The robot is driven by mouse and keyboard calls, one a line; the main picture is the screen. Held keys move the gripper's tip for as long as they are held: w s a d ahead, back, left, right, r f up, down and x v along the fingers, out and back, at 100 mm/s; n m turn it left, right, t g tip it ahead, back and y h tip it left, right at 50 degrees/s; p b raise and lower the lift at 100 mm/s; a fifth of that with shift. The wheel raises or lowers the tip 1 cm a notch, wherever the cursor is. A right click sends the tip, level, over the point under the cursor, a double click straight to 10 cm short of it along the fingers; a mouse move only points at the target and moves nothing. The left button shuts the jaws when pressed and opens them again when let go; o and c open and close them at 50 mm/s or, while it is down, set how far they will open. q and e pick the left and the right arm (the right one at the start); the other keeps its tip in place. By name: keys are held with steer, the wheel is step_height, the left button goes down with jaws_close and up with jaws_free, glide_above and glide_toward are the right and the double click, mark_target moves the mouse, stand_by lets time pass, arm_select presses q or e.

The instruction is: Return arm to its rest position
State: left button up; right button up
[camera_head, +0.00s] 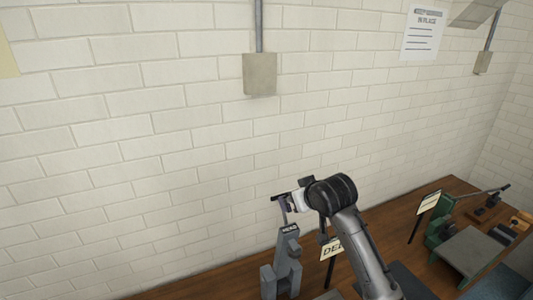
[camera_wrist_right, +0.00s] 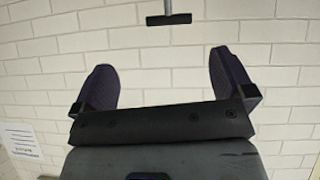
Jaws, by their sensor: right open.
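My right arm (camera_head: 362,250) reaches in from the lower right of the head view, bent at a black joint. Its right gripper (camera_wrist_right: 164,85) is open in the wrist view, two dark padded fingers wide apart with nothing between them. A black T-shaped handle (camera_wrist_right: 169,19) on a grey stem shows at the top of that view, beyond the fingertips. In the head view the handle (camera_head: 279,198) rises from a grey upright device (camera_head: 287,262) on the bench, close to the arm's end. The fingers are hard to make out there. My left gripper is not in view.
The wooden bench (camera_head: 205,278) runs along a white brick wall. A sign (camera_head: 331,249) stands partly behind my arm. At right are a green machine (camera_head: 440,230), another sign (camera_head: 429,203) and a grey plate (camera_head: 466,252). Space above the bench is clear.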

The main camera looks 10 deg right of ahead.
steer(key=s+d+r+t+h+p, duration=0.1)
steer(key=s+r+t, duration=0.3)
steer(key=s+r, duration=0.65)
steer(key=s+d+f+g+p, duration=0.1)
steer(key=s+f+g+p, duration=0.2)
steer(key=s+f, duration=0.7)
steer(key=s+d+f+m+g+p, duration=0.1)
steer(key=s+f+g+p, duration=0.2)
steer(key=s+f, duration=0.8)
steer(key=s+d+f+m+g+h+p, duration=0.1)
steer(key=s+f+g+p, duration=0.3)
steer(key=s+f, duration=0.7)
steer(key=s+d, duration=0.1)
steer(key=s, duration=0.6)
steer(key=shift+s, duration=0.4)
steer(key=shift+d, duration=0.1)
